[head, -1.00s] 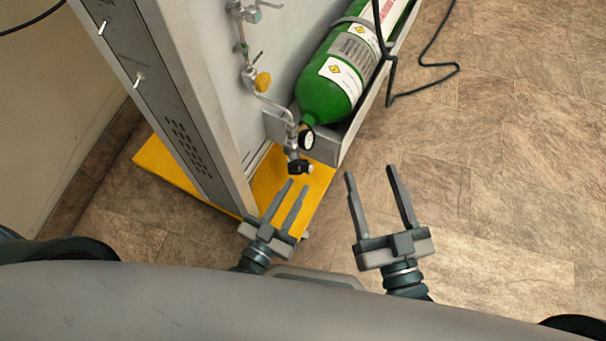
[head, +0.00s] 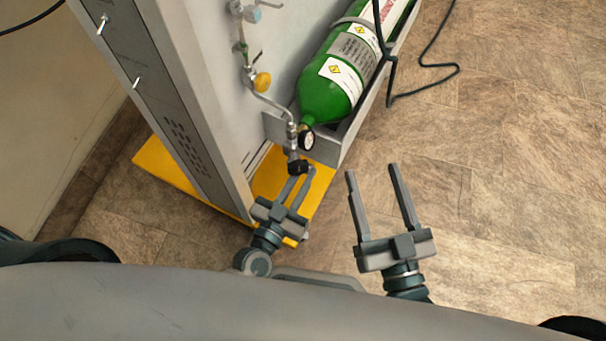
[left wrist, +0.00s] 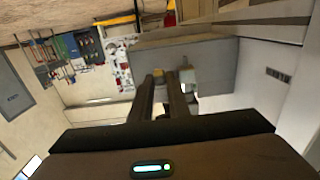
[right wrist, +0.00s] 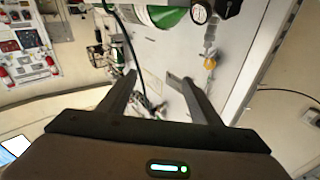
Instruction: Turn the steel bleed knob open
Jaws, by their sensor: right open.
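At the lower end of the steel pipe, below the green cylinder, is a small dark fitting (head: 297,165). I cannot make out a separate steel knob on it, as my left fingertips partly cover that spot. My left gripper (head: 302,173) reaches up to the fitting, its fingers parallel with a narrow gap. Whether they grip anything is unclear. The left wrist view shows these fingers (left wrist: 162,84) close together, with small parts beyond the tips. My right gripper (head: 372,168) is open and empty over the floor, to the right of the fitting.
The green cylinder (head: 325,95) lies in a grey cradle (head: 349,135) beside the tall grey panel (head: 204,60). A round gauge (head: 307,141) and a yellow knob (head: 263,81) sit on the piping. A yellow base (head: 318,186) lies below. Floor at right is clear except a black cable (head: 425,66).

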